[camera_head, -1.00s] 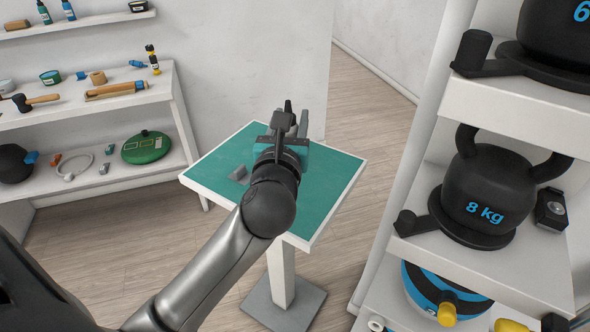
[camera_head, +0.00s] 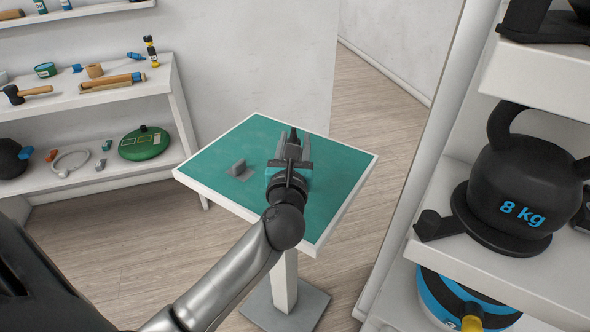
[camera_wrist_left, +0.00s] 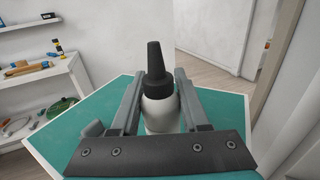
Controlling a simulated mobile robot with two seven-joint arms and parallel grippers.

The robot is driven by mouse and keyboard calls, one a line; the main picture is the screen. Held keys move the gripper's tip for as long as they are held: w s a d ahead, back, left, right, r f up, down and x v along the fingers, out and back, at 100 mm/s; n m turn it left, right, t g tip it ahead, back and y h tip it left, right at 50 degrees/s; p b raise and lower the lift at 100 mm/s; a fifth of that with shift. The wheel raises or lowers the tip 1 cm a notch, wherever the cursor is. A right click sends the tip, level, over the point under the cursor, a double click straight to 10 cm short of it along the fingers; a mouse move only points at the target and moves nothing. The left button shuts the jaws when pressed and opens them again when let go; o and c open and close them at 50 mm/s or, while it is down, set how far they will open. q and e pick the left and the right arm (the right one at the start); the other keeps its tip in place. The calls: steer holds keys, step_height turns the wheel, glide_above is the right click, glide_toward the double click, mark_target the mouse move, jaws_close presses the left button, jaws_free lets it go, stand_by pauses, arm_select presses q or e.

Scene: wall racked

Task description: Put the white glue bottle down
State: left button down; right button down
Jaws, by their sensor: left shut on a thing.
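The white glue bottle (camera_wrist_left: 161,112) with a black nozzle cap stands upright between the fingers of my left gripper (camera_wrist_left: 156,100) in the left wrist view. The gripper is shut on it. In the head view my left gripper (camera_head: 291,150) is over the green-topped table (camera_head: 330,165), and it hides most of the bottle; the dark nozzle tip (camera_head: 293,133) shows beyond it. I cannot tell whether the bottle's base touches the table top. My right gripper is not in view.
A small grey block on a plate (camera_head: 239,169) sits on the table, left of my gripper. Right is a white rack (camera_head: 440,250) with an 8 kg kettlebell (camera_head: 515,185). Left are wall shelves (camera_head: 100,98) with tools. The table's right part is clear.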

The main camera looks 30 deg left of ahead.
arm_select(q)
steer(key=shift+f+b, duration=1.05)
steer(key=shift+f, duration=1.45)
steer(key=shift+f, duration=0.15)
steer(key=shift+c, duration=2)
jaws_free()
steer(key=shift+s+r, duration=0.1)
steer(key=shift+r, duration=0.1)
steer(key=v, duration=1)
steer(key=shift+s+d+f, duration=0.1)
steer(key=shift+s+d, duration=0.05)
steer(key=shift+s, duration=0.1)
steer(key=shift+s+d, duration=0.25)
steer(key=shift+s, duration=0.3)
